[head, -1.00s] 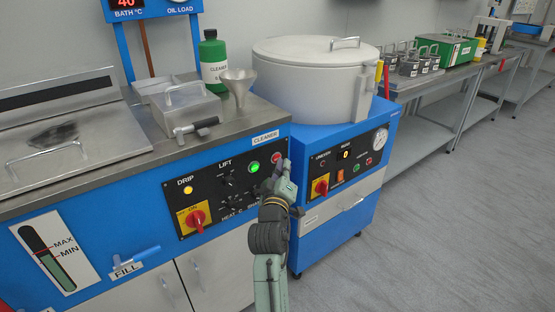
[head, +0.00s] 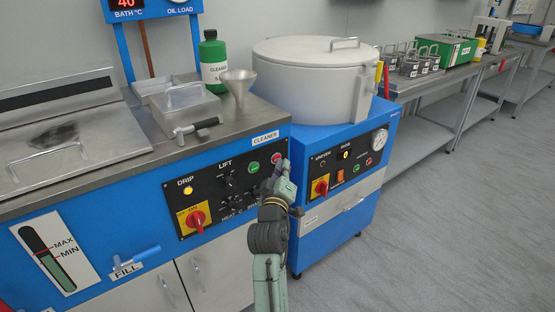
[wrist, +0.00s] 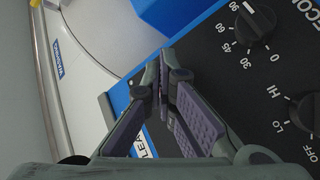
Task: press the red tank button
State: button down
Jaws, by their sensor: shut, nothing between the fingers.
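The red tank button (head: 275,158) is at the upper right corner of the black panel (head: 214,213) on the blue tank's front in the head view. My gripper (head: 284,164) is at that corner, its shut fingertips beside the red button and very close to it. Whether they touch it I cannot tell.
Left on the panel are a red rotary switch (head: 196,219) and a lit yellow DRIP lamp (head: 187,190). Two black knobs (wrist: 256,22) (wrist: 306,112) show in the wrist view. The blue cabinet with the round drum (head: 312,85) stands close on the right. The floor (head: 450,230) is clear.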

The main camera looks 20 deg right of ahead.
jog(key=shift+s+d, duration=0.2)
jog(key=shift+s, duration=0.4)
jog(key=s, duration=0.1)
jog(key=s+d+p, duration=0.1)
jog(key=s, duration=0.2)
jog(key=shift+s+d, duration=0.35)
dwell(0.5)
